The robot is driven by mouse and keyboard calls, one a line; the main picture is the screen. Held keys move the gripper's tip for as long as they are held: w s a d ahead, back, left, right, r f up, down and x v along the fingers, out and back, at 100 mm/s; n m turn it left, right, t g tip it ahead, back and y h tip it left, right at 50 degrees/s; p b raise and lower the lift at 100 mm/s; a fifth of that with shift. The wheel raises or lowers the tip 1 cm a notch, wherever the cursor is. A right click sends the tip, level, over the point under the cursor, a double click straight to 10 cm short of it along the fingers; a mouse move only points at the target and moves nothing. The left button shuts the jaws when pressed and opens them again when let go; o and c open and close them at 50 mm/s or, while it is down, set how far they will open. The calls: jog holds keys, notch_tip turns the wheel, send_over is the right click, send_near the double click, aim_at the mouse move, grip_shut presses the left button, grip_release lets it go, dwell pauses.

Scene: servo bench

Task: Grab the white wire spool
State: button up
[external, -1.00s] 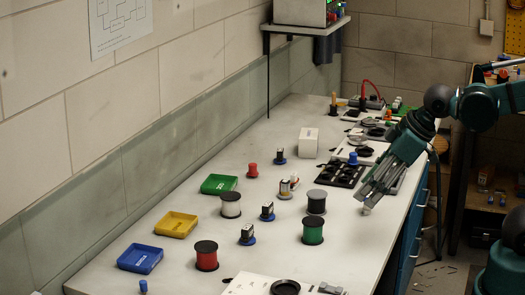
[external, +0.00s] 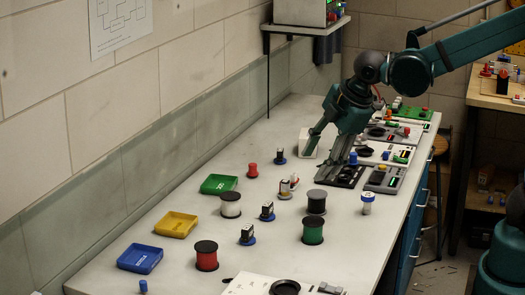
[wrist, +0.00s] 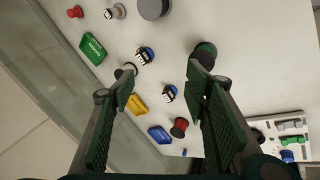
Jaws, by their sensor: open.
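The white wire spool (external: 230,204) stands upright on the bench in the external view, with dark end discs, just right of the green tray. My gripper (external: 316,168) is above the bench, up and to the right of the spool and well apart from it. In the wrist view my gripper (wrist: 162,72) has its two fingers spread wide with nothing held between them. There the white wire spool (wrist: 128,68) is mostly hidden behind the left finger; only its dark top shows.
A red spool (external: 206,256), a green spool (external: 313,231) and a grey-black spool (external: 316,202) stand nearby. Green (external: 218,184), yellow (external: 176,224) and blue (external: 140,259) trays line the wall side. Small servos sit between the spools. A white box (external: 308,142) stands behind my gripper.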

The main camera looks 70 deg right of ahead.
jog(key=w+f+n+g+h+p, duration=0.1)
jog(key=w+n+p, duration=0.5)
jog(key=w, duration=0.6)
jog(key=n+g+h+p, duration=0.1)
jog(key=n+p, duration=0.4)
jog(key=n, duration=0.4)
send_over(231, 196)
jog(key=s+a, duration=0.2)
jog(key=shift+w+d+f, duration=0.1)
jog(key=shift+w+f, duration=0.05)
jog(key=shift+f, duration=4.3)
jog(key=shift+x, duration=1.3)
jog(key=shift+x, duration=2.6)
